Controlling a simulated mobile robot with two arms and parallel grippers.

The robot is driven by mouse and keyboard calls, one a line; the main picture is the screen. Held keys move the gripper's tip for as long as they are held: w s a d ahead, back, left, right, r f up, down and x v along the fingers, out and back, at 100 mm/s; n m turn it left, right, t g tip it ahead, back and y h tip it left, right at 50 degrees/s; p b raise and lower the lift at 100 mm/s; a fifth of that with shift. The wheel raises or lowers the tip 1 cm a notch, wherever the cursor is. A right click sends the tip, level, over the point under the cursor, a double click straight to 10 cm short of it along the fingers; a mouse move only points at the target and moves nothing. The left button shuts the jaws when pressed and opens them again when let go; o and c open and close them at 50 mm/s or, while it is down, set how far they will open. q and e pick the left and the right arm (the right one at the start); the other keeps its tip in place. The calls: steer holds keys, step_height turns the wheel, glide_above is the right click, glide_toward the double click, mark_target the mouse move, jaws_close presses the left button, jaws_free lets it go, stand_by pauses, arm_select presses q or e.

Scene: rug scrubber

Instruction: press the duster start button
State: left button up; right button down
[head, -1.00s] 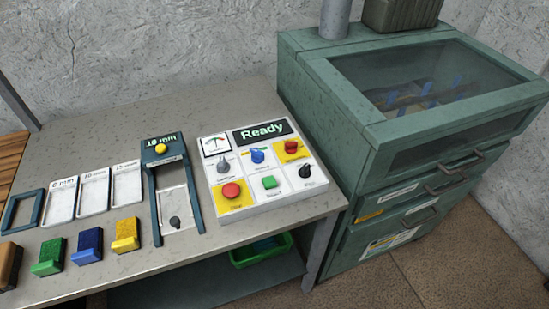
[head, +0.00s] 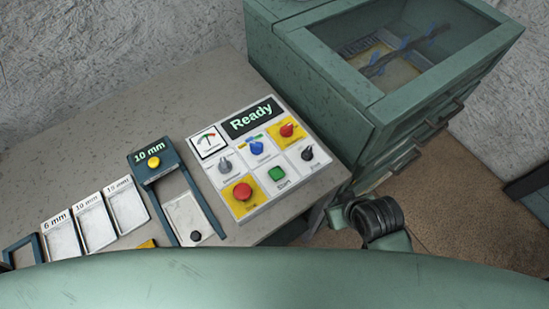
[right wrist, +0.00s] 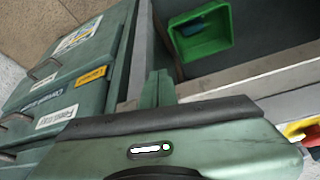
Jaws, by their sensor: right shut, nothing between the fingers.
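The panel's display (head: 251,118) reads "Ready". Nothing covers the button in the head view. My right gripper (right wrist: 158,84) is shut and empty in the right wrist view, its fingers close together near the table edge. A part of my right arm shows at the right of the panel in the head view, apart from the button. My left gripper is not in view.
A red button (head: 242,191) on yellow is left of the start button; knobs are above and right. The green cabinet (head: 330,85) with a glass top stands right of the table (head: 110,130). A green bin (right wrist: 205,35) lies below. A sliding frame (head: 145,170) is left.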

steer(key=w+a+r+n+y, duration=0.1)
steer(key=w+a+r, duration=0.1)
steer(key=a+r, duration=0.1)
steer(key=w+a+r+n+t+y, duration=0.1)
steer(key=w+a+r+n, duration=0.1)
steer(key=w+a+r, duration=0.1)
steer(key=w+a+r+n+t+y+p, duration=0.1)
steer(key=w+a+r+n, duration=0.1)
steer(key=r, duration=0.3)
steer(key=shift+w+a+r, duration=0.15)
steer(key=shift+a+r, duration=0.1)
steer(key=shift+a, duration=0.45)
steer(key=a+r+n+y+p, duration=0.1)
steer(key=a+r+n+y, duration=0.1)
steer(key=a+r+n, duration=0.3)
step_height(320, 180, up, 2)
steer(key=n, duration=0.4)
steer(key=shift+s+a+r+g, duration=0.15)
steer(key=shift+s+a+g, duration=0.1)
steer(key=shift+s+g, duration=0.1)
steer(key=b, duration=0.7)
glide_above(280, 175)
step_height(280, 175, down, 8)
steer(key=shift+f+b, duration=0.3)
steer(key=shift+f, duration=0.1)
